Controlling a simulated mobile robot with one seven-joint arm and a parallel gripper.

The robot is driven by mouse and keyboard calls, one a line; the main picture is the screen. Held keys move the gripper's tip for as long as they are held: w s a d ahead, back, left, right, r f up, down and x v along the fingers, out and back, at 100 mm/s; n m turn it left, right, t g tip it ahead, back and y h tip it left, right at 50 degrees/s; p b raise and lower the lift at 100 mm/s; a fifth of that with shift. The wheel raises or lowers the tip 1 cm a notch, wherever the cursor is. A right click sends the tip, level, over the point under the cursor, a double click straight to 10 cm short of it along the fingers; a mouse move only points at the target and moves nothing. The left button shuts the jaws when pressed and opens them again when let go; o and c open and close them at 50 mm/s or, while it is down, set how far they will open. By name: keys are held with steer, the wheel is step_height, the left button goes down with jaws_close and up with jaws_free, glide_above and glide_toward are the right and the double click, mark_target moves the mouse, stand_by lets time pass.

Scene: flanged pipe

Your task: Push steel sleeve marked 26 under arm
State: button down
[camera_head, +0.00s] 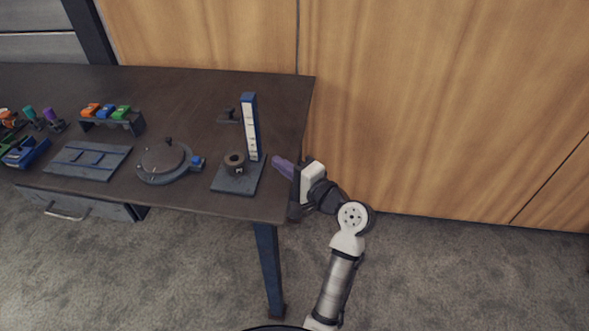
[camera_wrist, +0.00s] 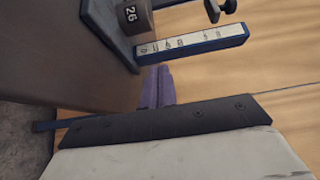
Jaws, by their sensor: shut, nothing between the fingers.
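The steel sleeve marked 26 (camera_head: 234,162) is a short, dark brown-grey cylinder standing upright on a dark base plate (camera_head: 225,184) near the table's right end. Its number faces the camera in the wrist view (camera_wrist: 132,16). A blue post with a white scale (camera_head: 250,128) rises from the same base, just right of the sleeve; it also shows in the wrist view (camera_wrist: 190,42). My gripper (camera_head: 278,162) has purple fingers, shut and empty, right of the base and apart from the sleeve. The fingers also show in the wrist view (camera_wrist: 158,72).
Left of the base are a round dial fixture (camera_head: 165,160), a flat grey panel (camera_head: 88,160) and a rack with coloured blocks (camera_head: 112,122). A wooden wall (camera_head: 430,100) stands behind and to the right.

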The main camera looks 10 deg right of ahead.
mark_target(236, 164)
steer(key=w+a, duration=0.1)
steer(key=w+a+p, duration=0.1)
steer(key=a, duration=0.2)
steer(key=shift+w+a+r+p, duration=0.15)
steer(key=shift+w+a+p, duration=0.2)
steer(key=shift+w+a, duration=0.05)
steer(key=shift+a, duration=0.5)
steer(key=shift+w+a+p, duration=0.2)
steer(key=shift+a+p, duration=0.1)
steer(key=shift+a, duration=0.8)
steer(key=shift+d, duration=0.1)
